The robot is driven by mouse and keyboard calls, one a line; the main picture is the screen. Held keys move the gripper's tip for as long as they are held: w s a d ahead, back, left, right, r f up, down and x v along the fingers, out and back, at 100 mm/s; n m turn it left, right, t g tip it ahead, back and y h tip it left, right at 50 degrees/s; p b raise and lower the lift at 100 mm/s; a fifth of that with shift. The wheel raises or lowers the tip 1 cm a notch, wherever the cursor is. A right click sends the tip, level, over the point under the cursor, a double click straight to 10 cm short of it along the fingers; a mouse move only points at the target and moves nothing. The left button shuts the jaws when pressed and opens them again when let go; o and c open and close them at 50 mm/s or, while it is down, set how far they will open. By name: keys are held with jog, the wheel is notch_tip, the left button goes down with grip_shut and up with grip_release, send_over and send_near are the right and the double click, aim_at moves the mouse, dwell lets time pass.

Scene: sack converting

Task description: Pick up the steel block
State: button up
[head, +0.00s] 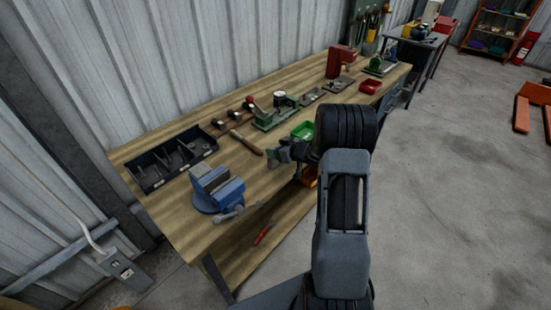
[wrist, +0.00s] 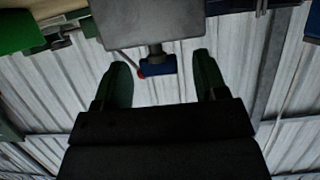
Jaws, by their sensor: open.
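My gripper (head: 278,157) is over the workbench (head: 185,220), just right of the hammer. In the wrist view its two green-tipped fingers (wrist: 164,78) stand wide apart, with the corrugated wall showing between them. I cannot pick out the steel block for certain. A grey, block-like shape (wrist: 153,28) is at the top of the wrist view, beyond the fingers and apart from them. It has a short stem and a small blue part below it. I cannot tell what it is. My arm hides part of the bench in the head view.
A blue vise (head: 218,188) stands at the near end of the bench, beside a black divided tray (head: 143,178). A red bin (head: 370,87) is near the far end.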

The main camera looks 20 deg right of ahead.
jog(key=shift+w+a+f, duration=0.2)
jog(key=shift+w, duration=0.2)
jog(key=shift+c, duration=0.3)
grip_shut()
